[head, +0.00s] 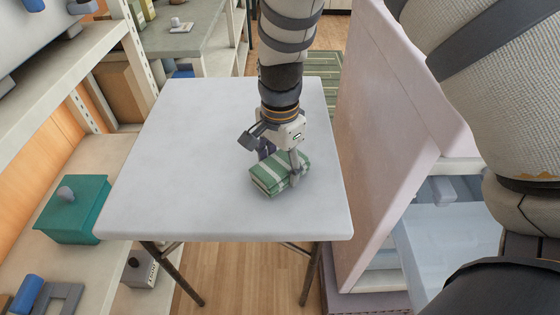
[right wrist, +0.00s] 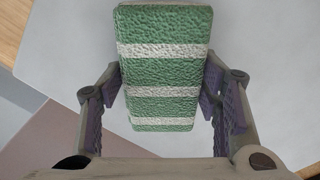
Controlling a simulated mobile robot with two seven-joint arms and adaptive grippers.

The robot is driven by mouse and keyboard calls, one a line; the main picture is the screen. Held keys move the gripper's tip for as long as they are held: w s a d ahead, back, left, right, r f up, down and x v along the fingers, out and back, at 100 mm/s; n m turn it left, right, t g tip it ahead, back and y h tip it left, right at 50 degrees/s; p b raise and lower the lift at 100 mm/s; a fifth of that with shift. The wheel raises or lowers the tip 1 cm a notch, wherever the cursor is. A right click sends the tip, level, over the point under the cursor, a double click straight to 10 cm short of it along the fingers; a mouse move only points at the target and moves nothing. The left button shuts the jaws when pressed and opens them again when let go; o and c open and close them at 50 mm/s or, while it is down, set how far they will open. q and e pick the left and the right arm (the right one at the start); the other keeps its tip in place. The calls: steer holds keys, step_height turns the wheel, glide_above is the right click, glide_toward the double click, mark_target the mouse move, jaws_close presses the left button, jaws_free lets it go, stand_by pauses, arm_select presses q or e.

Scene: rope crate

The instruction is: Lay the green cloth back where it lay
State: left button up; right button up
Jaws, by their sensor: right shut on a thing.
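The green cloth (head: 271,181) is a folded block with white stripes, low over or on the right front part of the white table (head: 190,150). I cannot tell whether it touches the tabletop. My right gripper (head: 277,162) comes down from above and is shut on the cloth. In the right wrist view the cloth (right wrist: 160,70) sits between the two fingers of the gripper (right wrist: 160,100), with its striped face toward the camera. My left gripper is not in view.
The rest of the tabletop is bare. A pale pink panel (head: 385,130) stands close along the table's right side. Shelves line the left, with a teal box (head: 80,215) on a low one. A grey counter (head: 190,30) is at the back left.

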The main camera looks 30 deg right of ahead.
mark_target(280, 164)
steer(key=shift+f, duration=0.55)
steer(key=o, duration=1.2)
step_height(280, 164, up, 12)
steer(key=shift+r, duration=0.1)
